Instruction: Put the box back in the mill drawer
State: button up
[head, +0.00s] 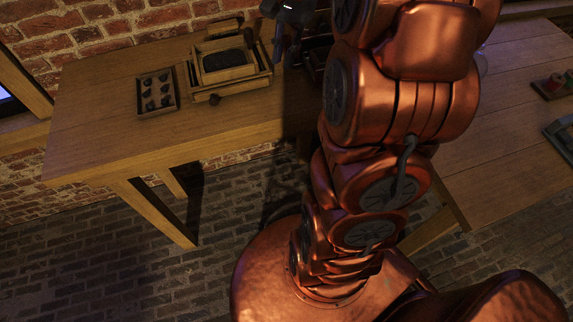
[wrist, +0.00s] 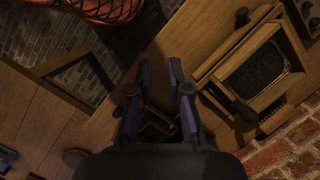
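My gripper (head: 287,40) is above the table, right of the mill. Its fingers (wrist: 162,85) are apart, with a dark object (wrist: 157,125) visible between them, apparently not gripped.
A small tray with several dark pieces (head: 157,91) lies left of the mill. A dark reddish open tray (head: 317,62) stands right of my gripper, partly hidden by my arm. A second table (head: 500,125) is at the right. The table's front left is clear.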

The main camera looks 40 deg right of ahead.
jog(key=s+a+f+n+h, duration=0.1)
jog(key=s+a+f+n, duration=0.2)
jog(key=s+a+n, duration=0.3)
jog(key=s+a+f+n+g+h, duration=0.1)
jog(key=s+a+f+n, duration=0.3)
jog(key=s, duration=1)
jog(key=a+n+h, duration=0.1)
jog(key=a+n, duration=0.2)
jog(key=a, duration=0.2)
jog(key=shift+s, duration=0.3)
